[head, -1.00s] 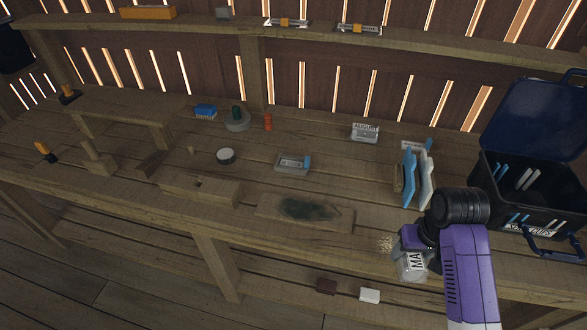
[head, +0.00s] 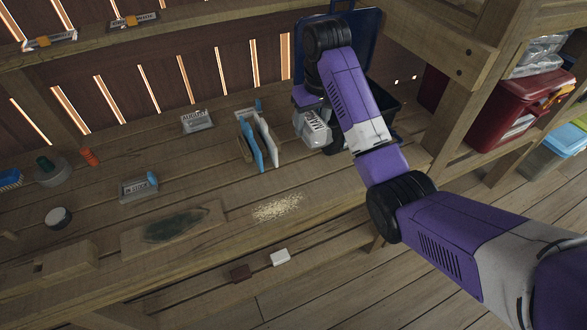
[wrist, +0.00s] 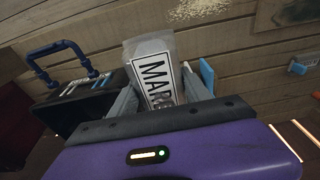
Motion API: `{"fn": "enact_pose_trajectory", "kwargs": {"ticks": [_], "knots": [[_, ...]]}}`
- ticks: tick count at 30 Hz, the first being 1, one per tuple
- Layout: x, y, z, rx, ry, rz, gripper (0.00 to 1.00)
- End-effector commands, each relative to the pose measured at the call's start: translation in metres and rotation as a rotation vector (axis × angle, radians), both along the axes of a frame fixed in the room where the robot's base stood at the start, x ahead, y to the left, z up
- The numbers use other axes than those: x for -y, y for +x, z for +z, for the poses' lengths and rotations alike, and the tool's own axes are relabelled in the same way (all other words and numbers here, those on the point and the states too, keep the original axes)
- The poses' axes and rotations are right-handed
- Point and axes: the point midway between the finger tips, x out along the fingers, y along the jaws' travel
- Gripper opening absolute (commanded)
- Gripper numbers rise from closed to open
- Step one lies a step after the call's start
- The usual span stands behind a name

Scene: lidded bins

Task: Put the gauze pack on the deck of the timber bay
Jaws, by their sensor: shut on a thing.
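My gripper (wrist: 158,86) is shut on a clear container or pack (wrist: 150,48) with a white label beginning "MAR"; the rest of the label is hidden. In the head view the held thing (head: 317,128) hangs above the bench, in front of the open dark bin (head: 381,101). I cannot make out anything as the gauze pack for sure; a small plain white block (head: 281,257) lies below the bench's front edge. The timber bench (head: 330,185) has bare planks in front of the held thing; which part is the timber bay I cannot tell.
Upright blue and white panels (head: 262,140) stand left of the held thing. Pale grains (head: 278,207) lie spilled near the front edge. A board with a dark stain (head: 175,228) is further left. A wooden post (head: 487,95) and a red bin (head: 505,104) are at the right.

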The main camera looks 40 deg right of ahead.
Motion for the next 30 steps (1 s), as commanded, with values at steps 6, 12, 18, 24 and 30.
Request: {"fn": "enact_pose_trajectory", "kwargs": {"ticks": [6,12,18,24,30], "knots": [[-0.001,0.000,-0.043,0.000,0.000,0.001,0.12],[0.000,-0.002,-0.073,-0.005,0.003,0.000,0.12],[0.000,-0.001,-0.116,-0.004,0.001,0.000,0.12],[0.000,0.000,-0.142,-0.001,0.000,0.000,0.12],[0.000,-0.001,-0.162,-0.002,0.001,0.000,0.12]]}}
